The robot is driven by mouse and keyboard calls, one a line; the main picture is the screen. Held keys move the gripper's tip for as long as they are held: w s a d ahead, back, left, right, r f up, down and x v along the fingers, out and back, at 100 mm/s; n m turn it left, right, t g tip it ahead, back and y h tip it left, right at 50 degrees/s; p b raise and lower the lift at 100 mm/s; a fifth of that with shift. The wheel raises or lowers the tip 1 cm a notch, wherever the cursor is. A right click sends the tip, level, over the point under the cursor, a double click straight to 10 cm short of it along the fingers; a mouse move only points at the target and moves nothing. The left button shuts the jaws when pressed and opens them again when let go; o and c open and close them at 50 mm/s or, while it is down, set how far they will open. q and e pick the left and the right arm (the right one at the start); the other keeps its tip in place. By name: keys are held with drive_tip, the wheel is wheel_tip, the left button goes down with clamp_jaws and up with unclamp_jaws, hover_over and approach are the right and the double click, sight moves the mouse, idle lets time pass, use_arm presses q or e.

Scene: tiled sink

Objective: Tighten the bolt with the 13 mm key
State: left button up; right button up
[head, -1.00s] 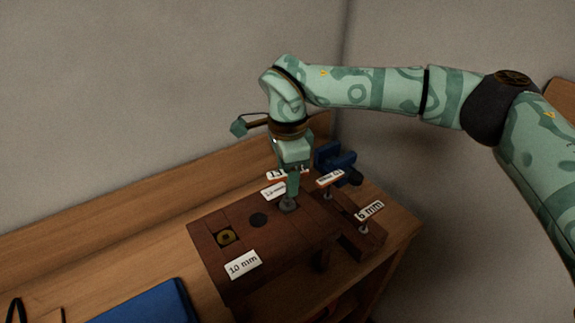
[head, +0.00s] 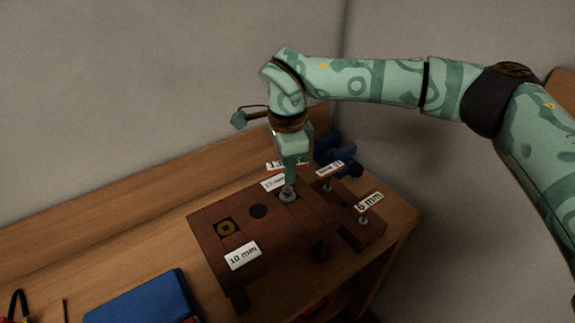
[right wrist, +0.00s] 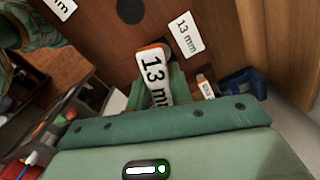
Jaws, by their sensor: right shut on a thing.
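My right gripper (head: 290,180) points down over the wooden block (head: 225,257) and is shut on the 13 mm key, whose white and orange tag (right wrist: 153,75) shows between the fingers in the right wrist view. In the head view the gripper partly hides the tag. A grey metal bolt or key end (head: 287,195) shows right under the fingertips at the block's far right hole, beside the 13 mm card (right wrist: 186,33). I cannot tell how the key sits on the bolt. My left gripper is out of view.
The block also has a dark round hole (head: 257,211), a brass-coloured fitting (head: 227,229) and a 10 mm card (head: 243,256). Other keys with tags, one reading 6 mm (head: 369,202), stand in a rack at right. A blue vise (head: 333,150) stands behind. A blue box (head: 148,300) lies front left.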

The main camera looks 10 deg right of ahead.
drive_tip(key=m+p, duration=0.1)
drive_tip(key=m, duration=0.3)
drive_tip(key=shift+r+m, duration=0.1)
drive_tip(key=shift+m, duration=0.9)
drive_tip(key=m+p, duration=0.1)
drive_tip(key=m, duration=0.2)
drive_tip(key=shift+m, duration=0.4)
drive_tip(key=shift+m+p, duration=0.3)
drive_tip(key=shift+m, duration=0.9)
drive_tip(key=o, duration=1)
